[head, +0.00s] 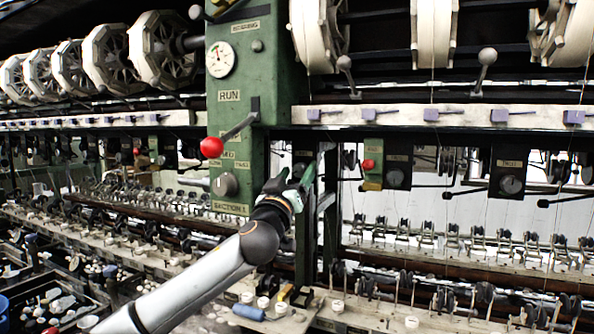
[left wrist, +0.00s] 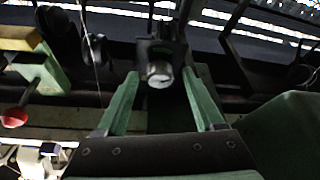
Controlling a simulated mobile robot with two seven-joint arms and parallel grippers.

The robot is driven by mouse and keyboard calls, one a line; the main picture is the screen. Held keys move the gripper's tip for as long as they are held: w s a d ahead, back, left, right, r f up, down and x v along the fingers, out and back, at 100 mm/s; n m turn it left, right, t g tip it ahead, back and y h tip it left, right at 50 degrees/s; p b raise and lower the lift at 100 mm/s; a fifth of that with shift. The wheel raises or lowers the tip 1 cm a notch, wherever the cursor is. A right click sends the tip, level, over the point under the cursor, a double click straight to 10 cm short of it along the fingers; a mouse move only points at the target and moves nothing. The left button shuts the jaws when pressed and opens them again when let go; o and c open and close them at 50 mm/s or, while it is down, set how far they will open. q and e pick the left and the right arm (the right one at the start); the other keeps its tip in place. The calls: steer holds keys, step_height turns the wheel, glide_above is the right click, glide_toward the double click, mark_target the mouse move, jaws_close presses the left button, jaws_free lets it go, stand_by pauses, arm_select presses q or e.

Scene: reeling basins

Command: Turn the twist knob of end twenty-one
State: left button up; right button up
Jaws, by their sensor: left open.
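In the left wrist view a small pale round twist knob (left wrist: 159,73) sits on a dark box, in line with the gap between my two green fingers. My left gripper (left wrist: 160,92) is open, one finger on each side of the knob; I cannot tell whether they touch it. In the head view my left gripper (head: 297,178) reaches up beside the green post, in front of a dark knob box (head: 301,156) that it partly hides. The label on this box is too small to read. My right gripper is not in view.
The green post carries a gauge (head: 220,60), a red-ball lever (head: 212,147) and a larger knob (head: 224,185). Further dark knob boxes (head: 510,184) hang to the right. A red ball (left wrist: 14,118) shows left in the wrist view. A blue spool (head: 248,312) lies below.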

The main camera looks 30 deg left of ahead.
arm_select(q)
steer(key=shift+c, duration=0.3)
jaws_close()
stand_by(0.3)
